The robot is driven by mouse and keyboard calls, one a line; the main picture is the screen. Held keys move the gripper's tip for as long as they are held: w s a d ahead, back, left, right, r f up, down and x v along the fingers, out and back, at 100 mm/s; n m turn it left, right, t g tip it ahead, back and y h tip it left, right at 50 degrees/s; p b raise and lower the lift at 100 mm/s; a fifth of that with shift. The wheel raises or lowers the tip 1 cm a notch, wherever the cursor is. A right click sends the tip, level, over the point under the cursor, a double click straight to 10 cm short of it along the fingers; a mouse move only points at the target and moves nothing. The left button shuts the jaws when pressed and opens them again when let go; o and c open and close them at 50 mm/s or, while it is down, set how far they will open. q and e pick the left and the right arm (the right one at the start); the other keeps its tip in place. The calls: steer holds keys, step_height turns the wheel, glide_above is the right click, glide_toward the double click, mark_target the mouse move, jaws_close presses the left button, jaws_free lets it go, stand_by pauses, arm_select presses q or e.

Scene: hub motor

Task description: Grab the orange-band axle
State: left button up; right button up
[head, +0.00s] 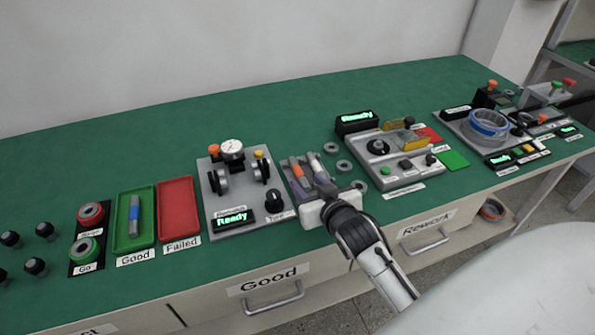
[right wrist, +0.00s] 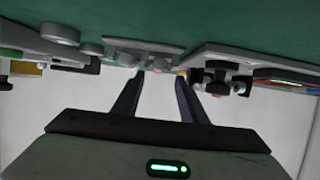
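The orange-band axle (head: 296,171) lies in a small grey holder (head: 288,187) on the green bench in the head view. My right gripper (head: 321,189) is at the front edge of the holder, close to both axles. The right wrist view shows its two fingers (right wrist: 160,77) spread apart with nothing between them. The holder also shows ahead of the fingers in the right wrist view (right wrist: 145,46), with an orange spot near it. The near ends of the axles are partly hidden by the gripper. My left gripper is out of view.
A test station with a dial gauge (head: 232,149) and a "Ready" display stands left of the holder. Several grey rings (head: 344,166) lie to the right, before another station (head: 378,147).

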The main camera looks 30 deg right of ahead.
mark_target(302, 176)
steer(key=x, duration=0.5)
steer(key=shift+w+d+f, duration=0.1)
steer(key=shift+w+d, duration=0.15)
jaws_close()
